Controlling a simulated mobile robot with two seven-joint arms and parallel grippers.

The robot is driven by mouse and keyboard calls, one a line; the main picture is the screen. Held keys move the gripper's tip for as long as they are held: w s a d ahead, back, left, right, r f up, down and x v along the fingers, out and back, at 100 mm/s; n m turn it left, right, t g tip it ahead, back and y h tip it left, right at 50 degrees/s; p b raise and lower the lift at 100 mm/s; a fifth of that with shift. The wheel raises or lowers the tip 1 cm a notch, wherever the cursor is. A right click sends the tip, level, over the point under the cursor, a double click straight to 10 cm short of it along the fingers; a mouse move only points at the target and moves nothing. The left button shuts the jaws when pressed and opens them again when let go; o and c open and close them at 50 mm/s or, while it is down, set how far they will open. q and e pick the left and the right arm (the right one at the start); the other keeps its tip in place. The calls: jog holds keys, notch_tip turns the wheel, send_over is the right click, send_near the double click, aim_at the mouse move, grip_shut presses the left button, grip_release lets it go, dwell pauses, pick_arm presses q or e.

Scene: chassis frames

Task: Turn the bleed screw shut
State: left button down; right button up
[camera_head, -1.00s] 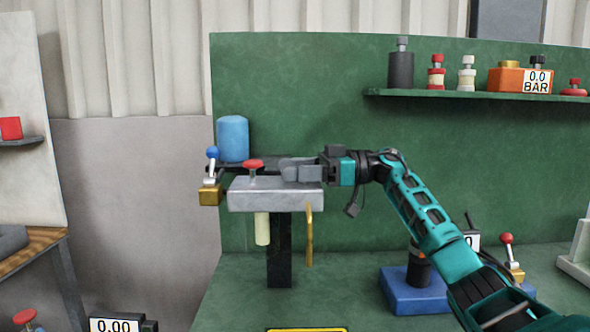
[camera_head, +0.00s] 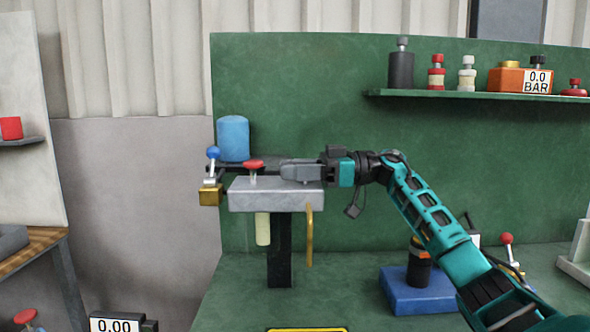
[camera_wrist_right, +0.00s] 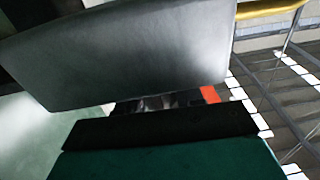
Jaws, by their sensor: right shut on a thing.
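My right gripper (camera_head: 298,170) reaches in from the right, level, over the right part of the grey metal block (camera_head: 275,197). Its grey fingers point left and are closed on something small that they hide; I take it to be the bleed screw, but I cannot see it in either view. A red knob (camera_head: 253,164) on a thin stem stands on the block, left of the fingertips. In the right wrist view a large grey surface (camera_wrist_right: 130,55) blocks most of the picture, and no screw shows there. My left gripper is out of view.
A blue cylinder (camera_head: 232,138) and a blue-knobbed lever on a brass block (camera_head: 210,196) stand to the left. A yellow pipe (camera_head: 309,235) hangs from the grey block. A blue base (camera_head: 415,292) sits below my right arm. A shelf (camera_head: 470,95) is at upper right.

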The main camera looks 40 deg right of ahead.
jog(key=shift+d+m+t+h, duration=0.1)
jog(key=shift+m+t+h, duration=0.3)
jog(key=shift+t, duration=0.1)
jog(key=o, duration=1)
jog(key=b+v, duration=0.2)
jog(key=v, duration=1.1)
